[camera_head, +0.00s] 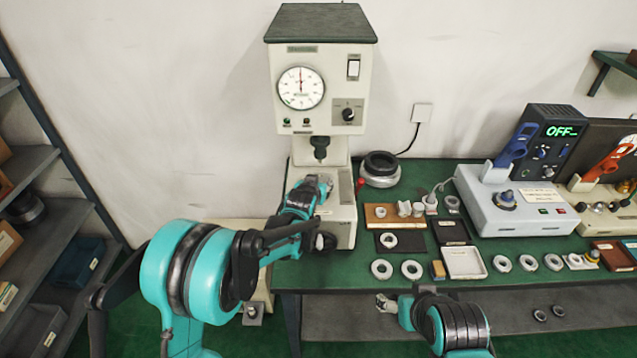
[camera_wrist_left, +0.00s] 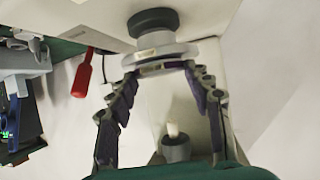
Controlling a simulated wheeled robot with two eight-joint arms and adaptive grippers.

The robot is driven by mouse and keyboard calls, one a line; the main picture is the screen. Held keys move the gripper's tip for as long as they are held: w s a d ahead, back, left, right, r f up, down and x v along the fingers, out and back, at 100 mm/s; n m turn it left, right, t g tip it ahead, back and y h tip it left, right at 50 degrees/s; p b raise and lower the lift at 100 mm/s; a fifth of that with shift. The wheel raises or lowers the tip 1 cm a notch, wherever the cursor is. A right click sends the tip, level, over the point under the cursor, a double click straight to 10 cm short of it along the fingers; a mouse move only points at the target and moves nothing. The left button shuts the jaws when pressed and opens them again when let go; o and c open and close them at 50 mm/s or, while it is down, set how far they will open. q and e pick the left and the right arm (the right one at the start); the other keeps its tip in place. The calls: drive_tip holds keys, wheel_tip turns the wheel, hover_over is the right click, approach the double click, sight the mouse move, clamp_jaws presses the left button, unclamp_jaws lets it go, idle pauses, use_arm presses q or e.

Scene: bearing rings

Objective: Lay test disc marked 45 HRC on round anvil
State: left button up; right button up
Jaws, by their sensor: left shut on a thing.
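My left gripper (camera_head: 318,184) reaches into the throat of the hardness tester (camera_head: 320,75), below its dark indenter (camera_head: 320,148). In the left wrist view, which looks upside down, the fingers are shut on a thin pale test disc (camera_wrist_left: 160,67). The disc is against or very close to the round metal anvil (camera_wrist_left: 162,53); I cannot tell whether they touch. Its marking is not readable. The indenter tip (camera_wrist_left: 173,131) is apart from the disc. My right gripper (camera_head: 387,303) is in front of the bench edge, its fingers small and unclear.
Several pale rings (camera_head: 381,269) lie on the green bench, near a wooden block (camera_head: 393,215) and a white-lined tray (camera_head: 464,262). A control box (camera_head: 515,205) stands at right. A red-knobbed lever (camera_wrist_left: 82,80) is beside the anvil.

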use_arm(q)
drive_tip(key=o, duration=1.5)
drive_tip(key=shift+s, duration=0.1)
drive_tip(key=v, duration=1.2)
drive_tip(key=s+a+n+g+y+b, duration=0.1)
drive_tip(key=s+a, duration=0.4)
drive_tip(key=s, duration=0.3)
drive_tip(key=s+a+g+y+b, duration=0.1)
drive_tip(key=s+a+b, duration=0.1)
drive_tip(key=s+a, duration=0.5)
drive_tip(key=s+a+f+g, duration=0.1)
drive_tip(key=s+f, duration=0.1)
drive_tip(key=s, duration=0.3)
drive_tip(key=s+a+f+g+b, duration=0.1)
drive_tip(key=s+f, duration=0.1)
drive_tip(key=s, duration=0.3)
drive_tip(key=s+a+f+n+g, duration=0.1)
drive_tip(key=s+f, duration=0.1)
drive_tip(key=s, duration=0.3)
drive_tip(key=shift+s+a+f, duration=0.15)
drive_tip(key=shift+s+f, duration=0.2)
